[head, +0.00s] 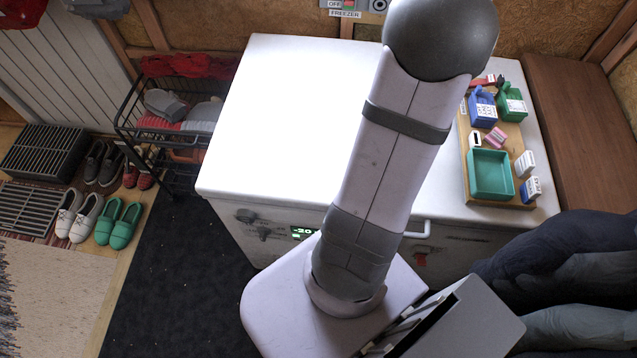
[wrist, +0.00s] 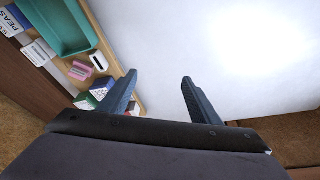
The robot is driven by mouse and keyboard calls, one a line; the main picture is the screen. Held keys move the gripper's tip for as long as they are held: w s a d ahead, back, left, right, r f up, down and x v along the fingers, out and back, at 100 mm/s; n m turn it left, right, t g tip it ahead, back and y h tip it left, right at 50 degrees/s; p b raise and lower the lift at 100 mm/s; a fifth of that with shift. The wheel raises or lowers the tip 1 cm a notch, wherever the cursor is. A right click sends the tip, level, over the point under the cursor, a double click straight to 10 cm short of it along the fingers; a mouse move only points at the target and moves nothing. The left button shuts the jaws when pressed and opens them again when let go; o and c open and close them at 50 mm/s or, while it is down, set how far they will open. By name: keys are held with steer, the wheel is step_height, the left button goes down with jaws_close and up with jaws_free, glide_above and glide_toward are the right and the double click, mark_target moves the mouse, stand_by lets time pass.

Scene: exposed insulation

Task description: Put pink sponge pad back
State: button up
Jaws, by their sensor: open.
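The pink sponge pad (head: 495,138) lies on a wooden board (head: 512,131) on the right part of the white freezer lid. It sits between a green tray (head: 490,175) and the blue and green boxes. It also shows in the wrist view (wrist: 79,70), at the left. My gripper (wrist: 158,80) is open and empty over the white lid, beside the board's edge. In the head view my arm hides the gripper.
A blue box (head: 483,108) and a green box (head: 511,104) stand at the board's back. Small white packs (head: 525,164) stand by the tray. The white freezer lid (head: 290,110) is clear on the left. A brown wooden bench (head: 575,140) is at the right.

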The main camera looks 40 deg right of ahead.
steer(key=w+a+f+n+y, duration=0.1)
steer(key=w+a+n, duration=0.3)
steer(key=a, duration=0.8)
steer(key=w+a+f+n+y, duration=0.1)
steer(key=w+a+n, duration=0.35)
steer(key=a, duration=0.75)
steer(key=s+a+f+n, duration=0.1)
steer(key=s+a+n, duration=0.1)
steer(key=a, duration=0.7)
steer(key=s+a+f+n+g+y, duration=0.1)
steer(key=s+a+n, duration=0.2)
steer(key=a, duration=0.6)
steer(key=shift+s, duration=0.55)
